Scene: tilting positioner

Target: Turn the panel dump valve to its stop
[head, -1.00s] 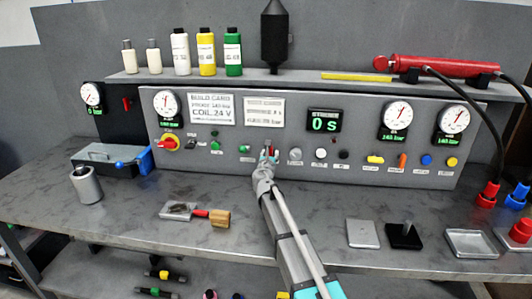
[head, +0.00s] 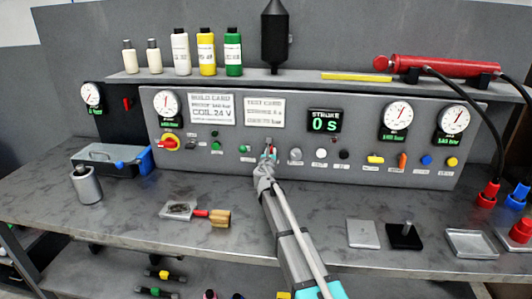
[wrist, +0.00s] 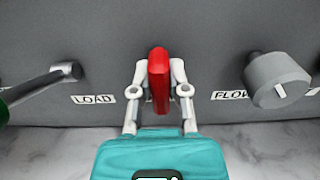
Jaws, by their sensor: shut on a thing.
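A red valve handle (wrist: 158,80) stands out from the grey panel, between the LOAD lever and the FLOW knob in the wrist view. It looks upright there. My gripper (wrist: 160,92) is shut on it, with one pale finger on each side. In the head view my gripper (head: 268,158) reaches the panel at its lower middle, and only a little red shows between the fingers. The handle's own label, if any, is hidden, so the pictures do not name it as the dump valve.
The LOAD lever (wrist: 45,90) is close on the left and the FLOW knob (wrist: 277,80) close on the right. The panel (head: 365,180) carries gauges, buttons and other handles. A shelf with bottles (head: 206,54) runs above.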

